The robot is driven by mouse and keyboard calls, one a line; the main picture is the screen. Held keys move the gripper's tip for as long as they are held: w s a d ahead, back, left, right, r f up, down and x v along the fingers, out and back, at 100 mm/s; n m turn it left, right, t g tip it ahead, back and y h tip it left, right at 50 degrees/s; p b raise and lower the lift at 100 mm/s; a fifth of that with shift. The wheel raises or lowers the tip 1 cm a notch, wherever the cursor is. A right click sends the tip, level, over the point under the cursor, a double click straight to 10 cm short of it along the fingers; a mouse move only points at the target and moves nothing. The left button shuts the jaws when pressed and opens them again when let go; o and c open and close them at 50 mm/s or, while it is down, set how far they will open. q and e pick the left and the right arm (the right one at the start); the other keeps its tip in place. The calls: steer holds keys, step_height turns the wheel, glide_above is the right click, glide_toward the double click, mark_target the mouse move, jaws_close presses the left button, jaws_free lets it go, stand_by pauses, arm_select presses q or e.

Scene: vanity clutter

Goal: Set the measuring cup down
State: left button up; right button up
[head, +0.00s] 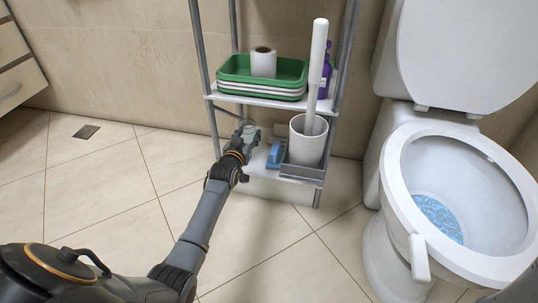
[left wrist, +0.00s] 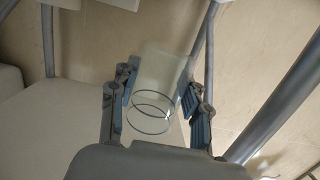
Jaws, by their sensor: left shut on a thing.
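The measuring cup (left wrist: 160,82) is a clear, pale cylinder with dark rings, seen in the left wrist view between the two fingers. My left gripper (left wrist: 158,98) is shut on it, with a finger on each side. In the head view the left gripper (head: 245,138) reaches to the left part of the rack's lower shelf (head: 260,168), and the cup (head: 251,131) shows only faintly there. Whether the cup's base touches the shelf cannot be told. My right gripper is not in view.
On the lower shelf, right of the gripper, are a blue object (head: 275,154) and a white brush holder (head: 307,146) with a tall brush (head: 318,65). Above are green and white trays (head: 236,74), a paper roll (head: 263,62) and a purple bottle (head: 327,75). A toilet (head: 402,185) stands right.

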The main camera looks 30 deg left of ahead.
arm_select(q)
step_height(320, 180, down, 10)
steer(key=b, duration=0.7)
steer(key=shift+b, duration=0.3)
steer(key=shift+r, duration=0.2)
steer(key=shift+f, duration=0.1)
steer(key=o, duration=1.4)
steer(key=shift+c, duration=0.2)
